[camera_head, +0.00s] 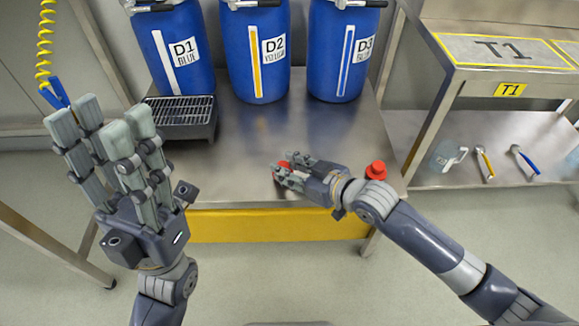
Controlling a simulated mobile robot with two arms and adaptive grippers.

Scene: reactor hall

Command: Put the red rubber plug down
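A red plug (284,165) shows in part between the fingers of my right gripper (285,174), which is shut on it low over the front of the steel bench (235,150). The fingers hide most of this plug, and I cannot tell whether it touches the bench top. A second red plug (376,170) stands upright on the bench, just right of my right wrist. My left gripper (101,117) is open and empty, raised in front of the bench's left side with its fingers extended.
Blue drums labelled D1 (178,50), D2 (256,55) and D3 (342,55) stand along the back. A black grated tray (183,116) sits at the left. A shelf with tools (484,163) is at right. The bench middle is clear.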

